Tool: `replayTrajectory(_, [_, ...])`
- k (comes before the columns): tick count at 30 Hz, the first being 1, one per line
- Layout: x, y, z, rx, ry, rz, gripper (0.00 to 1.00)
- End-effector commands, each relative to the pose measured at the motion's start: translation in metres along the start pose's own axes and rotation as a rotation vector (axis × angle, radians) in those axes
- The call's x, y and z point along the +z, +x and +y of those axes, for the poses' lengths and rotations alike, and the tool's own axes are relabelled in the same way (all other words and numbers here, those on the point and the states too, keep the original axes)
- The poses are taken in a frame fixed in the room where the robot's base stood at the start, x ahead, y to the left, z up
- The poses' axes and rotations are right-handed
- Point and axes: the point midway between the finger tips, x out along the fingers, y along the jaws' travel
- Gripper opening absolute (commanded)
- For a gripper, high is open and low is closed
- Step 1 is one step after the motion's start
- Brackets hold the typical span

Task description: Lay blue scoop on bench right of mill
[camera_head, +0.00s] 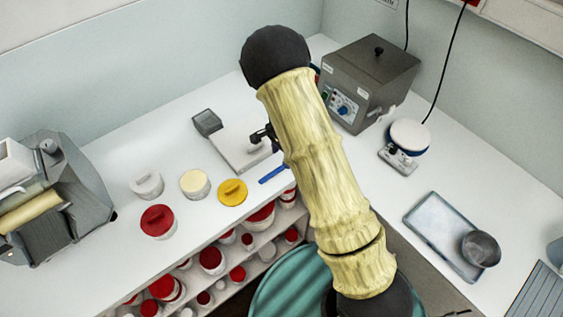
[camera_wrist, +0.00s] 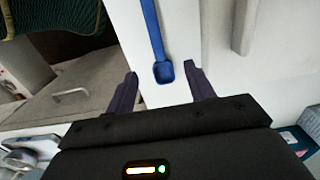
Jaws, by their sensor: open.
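The blue scoop (camera_head: 273,174) lies on the white bench near its front edge, beside my arm. In the wrist view the scoop (camera_wrist: 163,71) has its bowl between my fingertips in the picture and its handle running up and away. My gripper (camera_wrist: 161,74) is open with nothing held; whether it touches the scoop I cannot tell. In the head view my gripper (camera_head: 265,136) is mostly hidden behind my arm. The mill (camera_head: 55,195), a grey machine with rollers, stands at the far left of the bench (camera_head: 120,165).
Right of the mill are a white tub (camera_head: 147,185), red-lidded tub (camera_head: 158,221), cream tub (camera_head: 195,184) and yellow-lidded tub (camera_head: 232,192). A flat white device (camera_head: 238,146) lies behind the scoop. Shelves of tubs are below. The bench behind the tubs is clear.

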Motion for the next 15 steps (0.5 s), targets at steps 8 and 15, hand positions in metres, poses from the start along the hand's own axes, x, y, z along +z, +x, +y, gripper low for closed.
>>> replayTrajectory(8, [0.0,-0.048,-0.001,-0.004,-0.001,0.002,0.54])
replayTrajectory(15, [0.0,-0.067,0.0,0.001,0.0,0.0,0.54])
